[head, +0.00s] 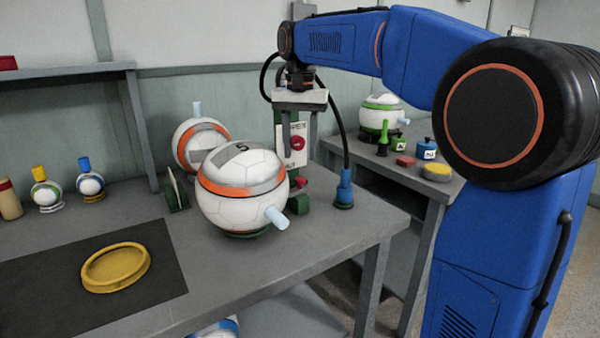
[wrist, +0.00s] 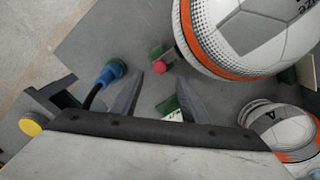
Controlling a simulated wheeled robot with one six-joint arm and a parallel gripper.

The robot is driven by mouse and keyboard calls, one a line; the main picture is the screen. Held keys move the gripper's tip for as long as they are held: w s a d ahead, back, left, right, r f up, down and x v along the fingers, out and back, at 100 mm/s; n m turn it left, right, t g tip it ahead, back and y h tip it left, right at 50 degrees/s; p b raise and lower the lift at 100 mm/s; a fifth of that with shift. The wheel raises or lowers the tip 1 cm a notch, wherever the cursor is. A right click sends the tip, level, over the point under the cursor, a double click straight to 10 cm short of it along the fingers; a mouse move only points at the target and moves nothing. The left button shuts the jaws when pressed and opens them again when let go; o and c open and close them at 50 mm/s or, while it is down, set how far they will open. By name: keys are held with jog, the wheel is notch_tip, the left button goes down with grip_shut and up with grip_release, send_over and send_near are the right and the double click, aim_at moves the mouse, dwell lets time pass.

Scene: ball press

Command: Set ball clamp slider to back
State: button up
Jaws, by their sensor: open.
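A white ball-shaped clamp (head: 243,190) with an orange band, a grey patch and a pale blue handle stands on the grey table in the head view. It also shows at the top right of the wrist view (wrist: 235,35). Behind its right side is a small red piece (head: 300,182) on a green base (head: 298,204); I cannot tell if it is the slider. A pinkish-red knob (wrist: 158,67) with green parts lies beyond my fingertips in the wrist view. My gripper (head: 296,146) is open and empty above the table, its fingers (wrist: 159,80) spread, behind the ball clamp.
Another ball unit (head: 197,142) stands behind the clamp. A blue plug-like piece (head: 345,190) with a black cable stands to the right near the table edge. A yellow dish (head: 115,268) lies on a dark mat at front left. A second table (head: 425,178) holds more parts.

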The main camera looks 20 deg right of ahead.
aim_at(300, 178)
notch_tip(300, 178, down, 7)
dwell(0.3)
